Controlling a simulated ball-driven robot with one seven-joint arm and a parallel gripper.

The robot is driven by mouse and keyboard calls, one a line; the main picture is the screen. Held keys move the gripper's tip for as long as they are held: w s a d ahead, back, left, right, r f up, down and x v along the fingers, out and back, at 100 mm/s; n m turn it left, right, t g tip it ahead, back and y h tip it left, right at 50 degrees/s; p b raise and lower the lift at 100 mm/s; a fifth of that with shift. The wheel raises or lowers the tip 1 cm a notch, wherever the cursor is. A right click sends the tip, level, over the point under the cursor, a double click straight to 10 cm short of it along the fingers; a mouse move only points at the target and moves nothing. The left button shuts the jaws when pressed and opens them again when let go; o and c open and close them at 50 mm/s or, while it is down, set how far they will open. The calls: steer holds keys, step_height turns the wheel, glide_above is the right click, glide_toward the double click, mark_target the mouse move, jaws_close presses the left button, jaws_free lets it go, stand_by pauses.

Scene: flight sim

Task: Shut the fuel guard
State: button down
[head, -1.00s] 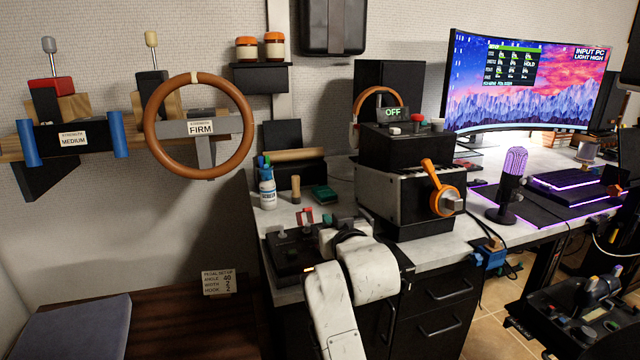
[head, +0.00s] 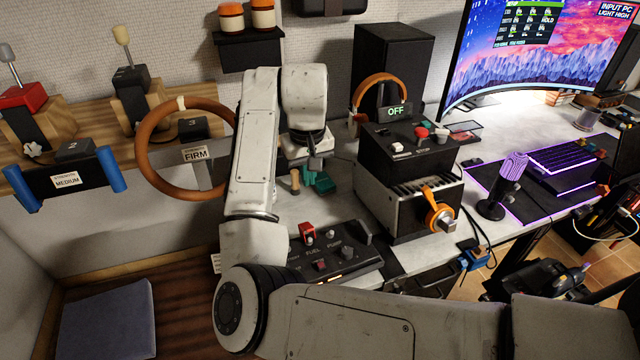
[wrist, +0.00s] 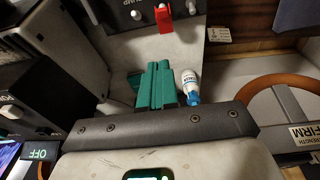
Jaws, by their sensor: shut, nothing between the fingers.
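The fuel guard (head: 307,232) is a small red cover on the dark control panel (head: 345,262), by the FUEL label. It looks raised. In the wrist view a red cover (wrist: 164,20) stands near the top edge, beside silver toggles. My gripper (wrist: 158,68) shows there as teal fingers pressed together, with nothing between them. The fingertips are apart from the red cover. In the head view my arm's wrist end hangs over the desk behind the panel. Teal parts show below it, though I cannot fully separate fingers from a green desk object.
A black box with an orange lever (head: 436,208) stands right of the panel. A wooden cylinder (head: 295,181) stands behind the panel. A white bottle with a blue cap (wrist: 189,86) shows near my fingers in the wrist view. The steering wheel (head: 160,150) is at left.

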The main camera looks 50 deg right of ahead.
steer(key=r, duration=0.2)
glide_above(308, 227)
steer(key=w, duration=0.1)
steer(key=shift+y, duration=0.3)
steer(key=f, duration=0.6)
steer(key=d+f+b, duration=0.1)
steer(key=f, duration=0.2)
steer(key=shift+w+f, duration=0.2)
steer(key=shift+f, duration=0.05)
steer(key=f, duration=0.2)
steer(key=s+f, duration=0.1)
steer(key=shift+s+a+p, duration=0.1)
steer(key=shift+a+p, duration=0.2)
steer(key=shift+a, duration=0.1)
steer(key=shift+s+a+f, duration=0.1)
steer(key=shift+s+f, duration=0.1)
steer(key=shift+f, duration=0.35)
